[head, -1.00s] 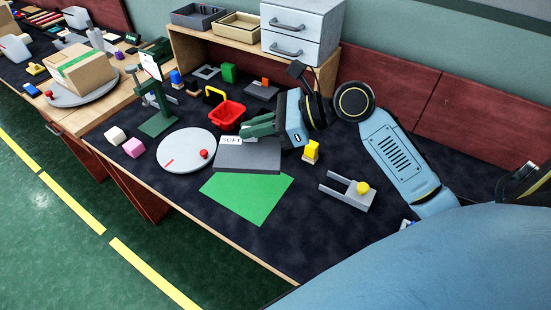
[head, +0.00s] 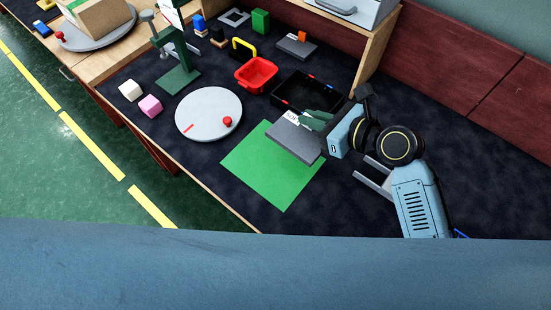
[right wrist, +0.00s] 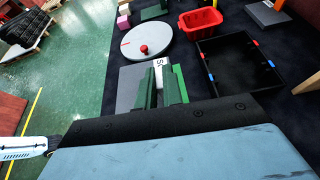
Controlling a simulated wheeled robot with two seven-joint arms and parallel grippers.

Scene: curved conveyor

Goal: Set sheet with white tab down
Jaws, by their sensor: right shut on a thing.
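The grey sheet (head: 294,143) has a white tab (head: 291,117) with dark lettering at its far edge. My right gripper (head: 314,121) is shut on the sheet at the tab edge. The sheet overlaps the far right part of a green mat (head: 259,177); I cannot tell whether it touches it. In the right wrist view, the green fingers (right wrist: 160,90) are at the tab (right wrist: 160,68), with the grey sheet (right wrist: 129,88) to their left and a strip of green mat (right wrist: 181,84) to their right. My left gripper is not in view.
An open black tray (head: 309,92) with red and blue marks lies behind the sheet. A red basket (head: 257,75) stands beyond it. A round grey disc (head: 207,115) with a red knob is left of the mat. A grey forked piece (head: 374,182) lies near my right arm.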

